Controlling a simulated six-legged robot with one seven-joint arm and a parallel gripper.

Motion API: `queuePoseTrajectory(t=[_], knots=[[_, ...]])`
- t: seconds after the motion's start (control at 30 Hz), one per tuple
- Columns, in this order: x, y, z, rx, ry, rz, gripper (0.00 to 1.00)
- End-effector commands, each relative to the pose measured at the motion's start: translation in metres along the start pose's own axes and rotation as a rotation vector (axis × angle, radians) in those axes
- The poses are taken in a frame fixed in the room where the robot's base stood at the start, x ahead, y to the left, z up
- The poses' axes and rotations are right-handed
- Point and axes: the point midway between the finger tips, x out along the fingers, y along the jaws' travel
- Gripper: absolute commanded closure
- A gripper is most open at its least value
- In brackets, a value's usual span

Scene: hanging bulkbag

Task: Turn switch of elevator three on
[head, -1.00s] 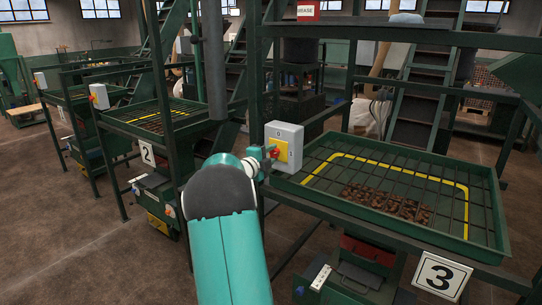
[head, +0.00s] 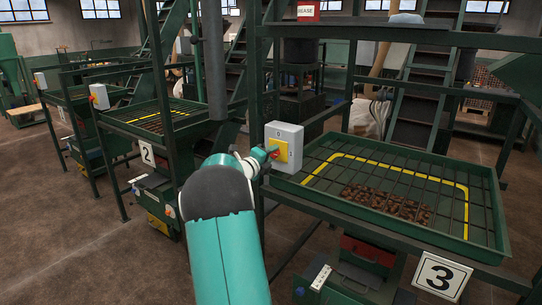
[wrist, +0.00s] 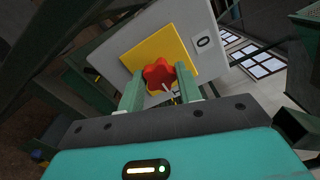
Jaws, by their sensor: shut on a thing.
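The switch box of elevator three (head: 287,137) is grey with a yellow plate (head: 283,150) and a red knob (head: 276,154). It is mounted on the green frame at the left corner of the grate tray. In the wrist view the star-shaped red knob (wrist: 158,72) sits on the yellow plate (wrist: 172,48), and a "0" label (wrist: 203,42) shows on the box. My gripper (wrist: 160,80) is shut on the red knob, one green finger on each side. In the head view my gripper (head: 270,154) reaches the knob from the left.
The sign "3" (head: 442,277) hangs below the grate tray (head: 481,209), which holds brown lumps. Elevator two, with sign "2" (head: 147,152) and its own switch box (head: 99,96), stands to the left. Green posts stand close to my arm. Open floor lies at the lower left.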

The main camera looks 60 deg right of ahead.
Motion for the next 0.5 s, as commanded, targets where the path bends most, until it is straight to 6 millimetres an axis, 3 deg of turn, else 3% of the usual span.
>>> queuePoseTrajectory(t=[0.17,0.2,0.3,0.5], knots=[[-0.0008,0.0006,0.0008,0.002,-0.001,0.002,0.88],[-0.0008,0.0006,0.0008,0.002,-0.001,0.002,0.62],[-0.0007,0.0005,0.0007,0.001,-0.001,0.001,0.44],[-0.0003,0.0002,0.0004,0.001,0.000,0.001,0.44]])
